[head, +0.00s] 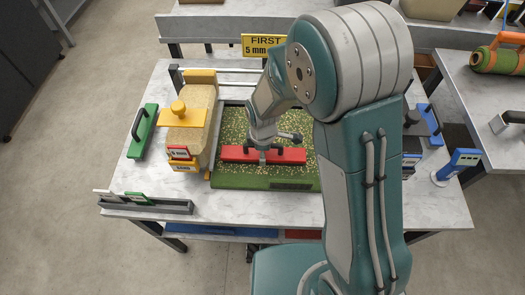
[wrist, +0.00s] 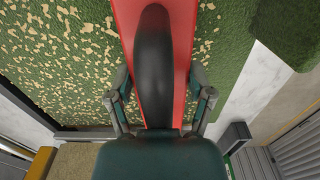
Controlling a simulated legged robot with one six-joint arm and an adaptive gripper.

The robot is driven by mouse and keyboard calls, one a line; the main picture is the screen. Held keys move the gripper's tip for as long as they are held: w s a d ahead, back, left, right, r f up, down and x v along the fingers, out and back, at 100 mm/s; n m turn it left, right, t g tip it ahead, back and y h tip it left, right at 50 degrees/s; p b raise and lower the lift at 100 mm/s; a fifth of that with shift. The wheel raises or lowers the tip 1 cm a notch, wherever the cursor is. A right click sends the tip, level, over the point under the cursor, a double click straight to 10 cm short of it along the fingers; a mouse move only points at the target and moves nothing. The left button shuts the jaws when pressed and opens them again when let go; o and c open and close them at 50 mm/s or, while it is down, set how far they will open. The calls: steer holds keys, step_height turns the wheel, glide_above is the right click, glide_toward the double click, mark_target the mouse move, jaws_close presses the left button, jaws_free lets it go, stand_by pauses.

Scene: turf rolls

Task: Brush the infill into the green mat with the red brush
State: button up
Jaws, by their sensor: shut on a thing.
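The red brush (head: 237,154) lies across the green mat (head: 235,182) in the head view, long side running left to right. Pale infill (head: 236,125) is scattered in flecks and patches over the mat, mostly behind the brush. My gripper (head: 268,150) is above the brush, shut on its black handle. In the wrist view the red brush (wrist: 183,50) runs up the middle, and my gripper's fingers (wrist: 160,95) stand on both sides of the dark handle. Infill flecks (wrist: 65,50) show thickly on the left and thinly on the right. The brush bristles are hidden.
A green brush-like tool (head: 142,130) lies farther left. A blue stand (head: 458,163) is at the table's right. A small rack (head: 146,203) lines the front left edge.

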mark_target(274, 153)
steer(key=shift+d, duration=0.1)
steer(key=shift+d, duration=1.55)
steer(key=shift+a, duration=0.1)
steer(key=shift+a, duration=1.55)
steer(key=shift+d, duration=8)
steer(key=shift+a, duration=1.65)
